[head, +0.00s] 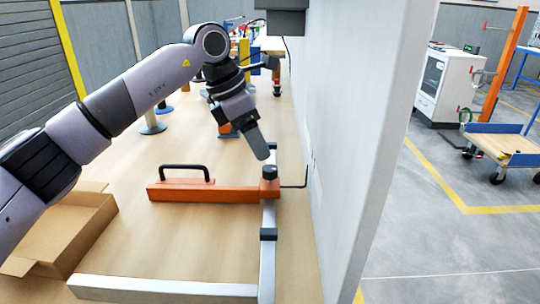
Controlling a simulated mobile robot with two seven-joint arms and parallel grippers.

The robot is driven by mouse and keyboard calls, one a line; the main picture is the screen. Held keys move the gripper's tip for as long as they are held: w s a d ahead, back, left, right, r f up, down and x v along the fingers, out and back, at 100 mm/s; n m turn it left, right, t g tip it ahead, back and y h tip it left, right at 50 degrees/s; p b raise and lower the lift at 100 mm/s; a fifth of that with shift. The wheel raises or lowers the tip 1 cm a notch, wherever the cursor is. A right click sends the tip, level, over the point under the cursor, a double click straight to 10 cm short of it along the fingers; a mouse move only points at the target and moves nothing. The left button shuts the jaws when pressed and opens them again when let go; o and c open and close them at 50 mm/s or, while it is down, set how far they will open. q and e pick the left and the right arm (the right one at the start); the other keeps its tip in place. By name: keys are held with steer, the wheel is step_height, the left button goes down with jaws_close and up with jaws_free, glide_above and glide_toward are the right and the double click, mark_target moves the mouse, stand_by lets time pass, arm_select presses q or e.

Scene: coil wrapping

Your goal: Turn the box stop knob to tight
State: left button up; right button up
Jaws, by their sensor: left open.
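The box stop (225,192) is an orange bar with a black handle (187,167), lying across a silver rail (268,218). Its black knob (269,172) stands on top of the bar's right end, over the rail. My left gripper (261,153) points down and to the right, with its fingertips just above and slightly left of the knob. It is open and seems empty. I cannot tell whether the fingers touch the knob. The knob's setting cannot be read. My right gripper is not in view.
A white panel (345,130) rises close to the right of the rail. An open cardboard box (90,225) is at the left of the wooden table (190,245). A silver bar (165,289) crosses the front. Several tools and stands are farther back.

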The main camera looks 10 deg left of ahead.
mark_target(270, 168)
arm_select(q)
steer(key=x, duration=0.5)
steer(key=shift+s+d+f, duration=0.1)
steer(key=shift+s, duration=0.05)
steer(key=shift+d+f, duration=0.2)
steer(key=shift+f, duration=0.4)
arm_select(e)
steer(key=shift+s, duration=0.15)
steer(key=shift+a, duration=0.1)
arm_select(q)
steer(key=c, duration=1)
steer(key=shift+c, duration=0.2)
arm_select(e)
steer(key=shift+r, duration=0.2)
arm_select(q)
steer(key=shift+r, duration=0.1)
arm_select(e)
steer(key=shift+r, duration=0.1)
